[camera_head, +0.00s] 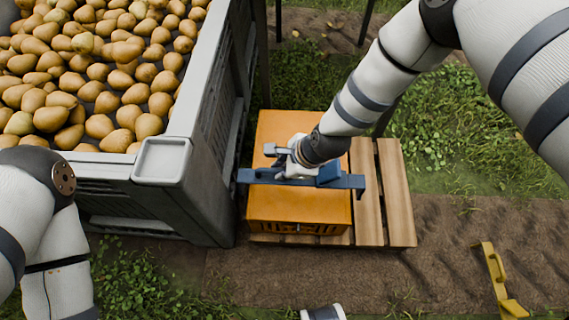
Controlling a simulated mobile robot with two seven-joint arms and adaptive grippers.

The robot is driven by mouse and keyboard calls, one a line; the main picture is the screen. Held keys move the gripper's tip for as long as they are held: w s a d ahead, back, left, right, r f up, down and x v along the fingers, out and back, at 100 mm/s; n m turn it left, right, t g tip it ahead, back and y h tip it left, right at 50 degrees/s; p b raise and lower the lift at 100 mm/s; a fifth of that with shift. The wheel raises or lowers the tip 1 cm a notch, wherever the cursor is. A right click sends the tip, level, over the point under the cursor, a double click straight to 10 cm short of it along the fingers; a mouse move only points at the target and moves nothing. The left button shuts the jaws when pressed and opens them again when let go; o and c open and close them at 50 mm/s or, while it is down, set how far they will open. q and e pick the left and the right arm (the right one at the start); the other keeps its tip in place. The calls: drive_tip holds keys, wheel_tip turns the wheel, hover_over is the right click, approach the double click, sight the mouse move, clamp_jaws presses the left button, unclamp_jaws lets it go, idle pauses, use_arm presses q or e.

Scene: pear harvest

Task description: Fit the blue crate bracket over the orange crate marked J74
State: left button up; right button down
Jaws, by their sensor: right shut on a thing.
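The orange crate (300,207) stands on a wooden pallet in the middle of the view, beside the grey bin. Dark marks show low on its front face, but I cannot read J74 there. The blue crate bracket (342,181) lies crosswise over the crate's top, its ends reaching past both sides, with a short piece bent down at the right end. I cannot tell whether it rests on the crate or is held just above. My right gripper (286,163) is shut on the bracket's middle, partly hidden by its own wrist. My left gripper is out of view.
A tall grey bin (182,130) full of pears (97,125) stands close on the left. The pallet (397,190) has bare slats right of the crate. A yellow bracket-like thing (494,267) lies on the soil at lower right. Grass and soil surround them.

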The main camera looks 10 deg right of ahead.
sight(287, 180)
wheel_tip(287, 180, down, 7)
drive_tip(key=b, duration=0.5)
drive_tip(key=shift+f+b, duration=0.4)
drive_tip(key=shift+f, duration=0.2)
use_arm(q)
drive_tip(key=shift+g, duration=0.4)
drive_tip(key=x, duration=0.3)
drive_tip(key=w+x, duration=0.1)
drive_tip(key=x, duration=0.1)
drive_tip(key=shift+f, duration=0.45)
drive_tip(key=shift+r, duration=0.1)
use_arm(e)
drive_tip(key=shift+d, duration=0.1)
use_arm(q)
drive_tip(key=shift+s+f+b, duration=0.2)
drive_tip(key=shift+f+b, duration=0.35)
drive_tip(key=shift+b, duration=0.05)
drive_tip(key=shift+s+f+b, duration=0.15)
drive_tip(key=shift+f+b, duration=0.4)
drive_tip(key=shift+b, duration=0.05)
use_arm(e)
drive_tip(key=shift+f, duration=1.85)
drive_tip(key=c, duration=1.5)
unclamp_jaws()
drive_tip(key=shift+c, duration=0.2)
